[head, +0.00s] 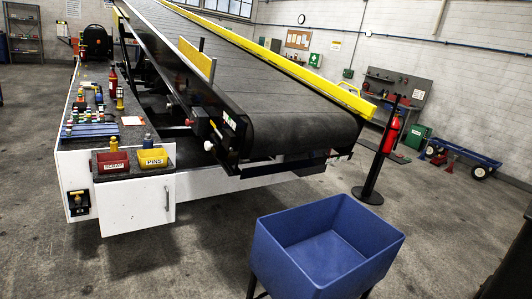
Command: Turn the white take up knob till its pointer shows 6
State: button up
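A small pale knob (208,145) shows on the near lower end of the conveyor's side frame, left of the belt's end roller. It may be the white take up knob, but it is too small here to tell for sure. No pointer or numbers can be read. My gripper is not in view, and nothing of it touches the knob.
The conveyor belt (305,128) slopes up to the back. A white bench (118,215) stands left, with a red SCRAP bin (113,163) and yellow PINS bin (153,158). A blue tub (330,250) stands in front. An extinguisher post (372,185) is right. Floor between bench and tub is clear.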

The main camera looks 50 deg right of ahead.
aim_at(208, 145)
jog(key=z, duration=1)
jog(key=i, duration=1.7)
jog(key=u, duration=0.35)
jog(key=i, duration=0.95)
jog(key=z, duration=0.4)
